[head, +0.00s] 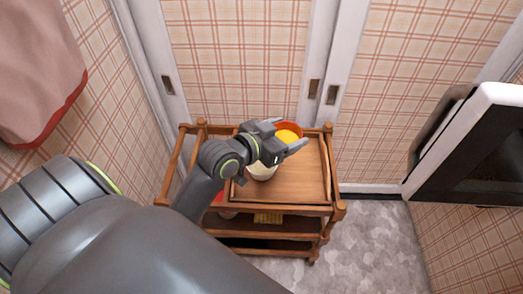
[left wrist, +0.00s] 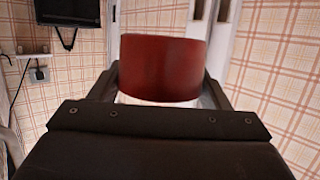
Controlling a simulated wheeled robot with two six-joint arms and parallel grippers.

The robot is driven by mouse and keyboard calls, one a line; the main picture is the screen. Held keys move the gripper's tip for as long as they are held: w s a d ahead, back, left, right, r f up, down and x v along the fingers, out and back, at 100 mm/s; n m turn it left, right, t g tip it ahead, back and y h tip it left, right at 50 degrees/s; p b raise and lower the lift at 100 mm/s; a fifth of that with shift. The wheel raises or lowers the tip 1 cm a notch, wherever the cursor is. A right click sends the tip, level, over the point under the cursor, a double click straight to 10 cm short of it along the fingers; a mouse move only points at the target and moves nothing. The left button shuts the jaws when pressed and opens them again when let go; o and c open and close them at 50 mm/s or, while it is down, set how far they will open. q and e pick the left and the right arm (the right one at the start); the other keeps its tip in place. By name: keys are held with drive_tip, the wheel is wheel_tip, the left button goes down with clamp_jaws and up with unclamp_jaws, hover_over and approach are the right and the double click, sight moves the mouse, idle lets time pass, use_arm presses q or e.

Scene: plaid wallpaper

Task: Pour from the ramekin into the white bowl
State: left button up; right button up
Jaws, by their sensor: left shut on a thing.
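The ramekin (head: 289,126) is red-orange outside, with something yellow-orange inside it. My left gripper (head: 285,136) is shut on it, with a finger on either side, above the wooden cart's top. In the left wrist view the ramekin's red wall (left wrist: 165,66) fills the space between the fingers. The white bowl (head: 262,173) stands on the cart top, just below and left of the ramekin in the head view, and is partly hidden by my gripper. A pale strip shows under the ramekin in the left wrist view. My right gripper is in neither view.
The wooden cart (head: 304,189) has a raised rim and corner posts; its top is bare right of the bowl. A yellow item (head: 268,218) lies on a lower shelf. A white-framed dark appliance (head: 475,150) juts in at right. A pink cloth (head: 40,65) hangs at upper left.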

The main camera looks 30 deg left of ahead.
use_arm(q)
drive_tip(key=w+f+n+y+b, duration=0.1)
drive_tip(key=w+f+b, duration=0.2)
drive_tip(key=f+b, duration=0.4)
drive_tip(key=w+f+n+y+b, duration=0.1)
drive_tip(key=w+f+y+b, duration=0.1)
drive_tip(key=w+f+b, duration=0.2)
wheel_tip(320, 180, down, 8)
drive_tip(key=b, duration=0.3)
drive_tip(key=shift+a+n+t, duration=0.3)
drive_tip(key=shift+a, duration=0.05)
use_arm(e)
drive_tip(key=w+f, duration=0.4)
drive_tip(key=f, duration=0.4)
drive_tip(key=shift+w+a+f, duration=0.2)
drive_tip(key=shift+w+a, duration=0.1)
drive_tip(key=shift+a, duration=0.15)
use_arm(q)
drive_tip(key=shift+f+b, duration=0.1)
drive_tip(key=shift+b, duration=0.2)
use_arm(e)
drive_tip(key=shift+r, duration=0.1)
